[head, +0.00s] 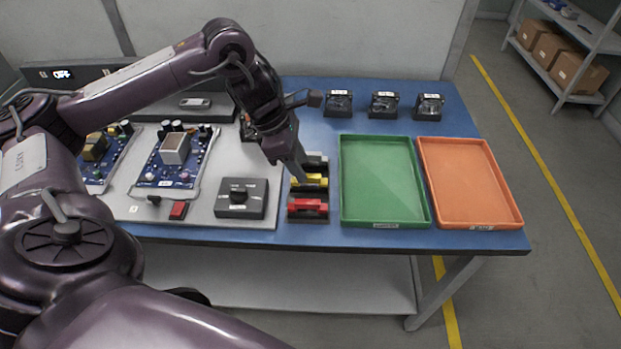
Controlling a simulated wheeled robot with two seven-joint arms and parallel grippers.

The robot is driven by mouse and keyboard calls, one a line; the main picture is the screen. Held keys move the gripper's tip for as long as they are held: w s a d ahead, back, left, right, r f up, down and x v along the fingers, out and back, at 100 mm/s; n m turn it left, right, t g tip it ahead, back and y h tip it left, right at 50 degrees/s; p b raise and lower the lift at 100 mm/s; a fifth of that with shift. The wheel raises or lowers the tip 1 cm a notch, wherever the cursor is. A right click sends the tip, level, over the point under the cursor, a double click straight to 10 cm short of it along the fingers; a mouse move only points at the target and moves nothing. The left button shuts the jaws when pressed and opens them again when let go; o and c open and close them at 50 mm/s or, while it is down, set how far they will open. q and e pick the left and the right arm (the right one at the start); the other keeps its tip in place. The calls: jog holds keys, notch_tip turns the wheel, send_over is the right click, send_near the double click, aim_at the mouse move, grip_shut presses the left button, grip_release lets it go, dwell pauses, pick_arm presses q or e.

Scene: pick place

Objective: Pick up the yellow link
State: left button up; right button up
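The yellow link (315,181) sits in a dark holder on the blue table, between a red link (305,204) in front and a dark grey or black piece (315,160) behind. My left gripper (300,178) reaches down from the upper left, its fingertips at the left end of the yellow link. The fingers look close together and hide that end. I cannot tell whether they touch or grasp it. My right gripper is not in view.
A green tray (345,215) and an orange tray (508,215) lie empty to the right. Several black fan-like units (383,105) stand behind them. Circuit boards (175,165) and a black knob box (241,198) lie on a grey panel (262,222) at left.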

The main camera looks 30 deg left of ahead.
aim_at(308, 175)
pick_arm(q)
jog(key=x, duration=0.4)
jog(key=shift+a+f, duration=0.1)
grip_shut()
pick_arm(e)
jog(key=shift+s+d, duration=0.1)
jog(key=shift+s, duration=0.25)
